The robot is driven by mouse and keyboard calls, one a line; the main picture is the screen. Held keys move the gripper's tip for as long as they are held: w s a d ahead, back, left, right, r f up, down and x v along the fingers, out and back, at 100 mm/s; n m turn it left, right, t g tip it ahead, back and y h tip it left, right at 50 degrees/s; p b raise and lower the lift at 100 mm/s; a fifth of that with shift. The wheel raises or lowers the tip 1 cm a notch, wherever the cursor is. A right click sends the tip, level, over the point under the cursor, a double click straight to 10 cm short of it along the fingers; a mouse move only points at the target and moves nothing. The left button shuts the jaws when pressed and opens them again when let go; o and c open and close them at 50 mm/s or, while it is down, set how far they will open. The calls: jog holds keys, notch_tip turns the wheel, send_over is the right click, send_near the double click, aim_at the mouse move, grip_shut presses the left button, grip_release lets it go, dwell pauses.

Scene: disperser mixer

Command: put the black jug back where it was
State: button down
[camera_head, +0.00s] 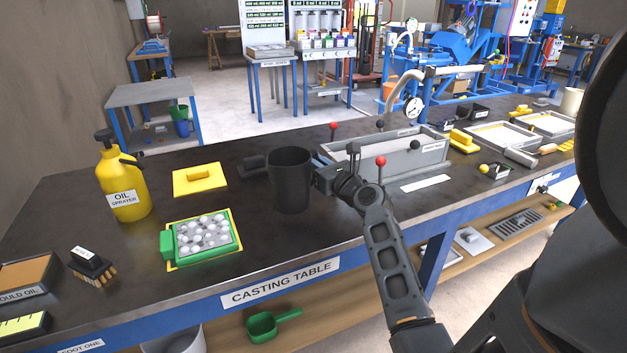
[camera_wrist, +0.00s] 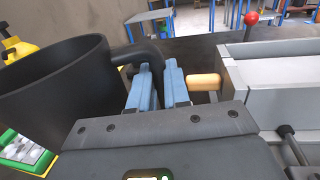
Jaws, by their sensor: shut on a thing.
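The black jug (camera_head: 290,182) is upright over the middle of the casting table (camera_head: 75,220), between the yellow pad and the grey trough. I cannot tell whether its base touches the table. My gripper (camera_head: 322,168) is at the jug's right side, shut on its handle. In the wrist view the jug (camera_wrist: 60,95) fills the left side. Its dark handle reaches toward the blue fingers of my gripper (camera_wrist: 160,88), which partly hide it.
A yellow pad (camera_head: 199,179), green tray (camera_head: 204,240) of white balls and yellow oil sprayer (camera_head: 124,185) stand left. A grey trough (camera_head: 390,155) with red-knobbed levers is close on the right. A dark block (camera_head: 252,166) lies just left of the jug. The front-middle tabletop is clear.

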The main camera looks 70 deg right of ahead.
jog(key=shift+w+a+f, duration=0.2)
jog(key=shift+w+f, duration=0.15)
jog(key=shift+w, duration=0.05)
jog(key=shift+f+b, duration=0.85)
jog(key=shift+f, duration=1)
jog(key=shift+f, duration=0.2)
jog(key=c, duration=1.1)
grip_release()
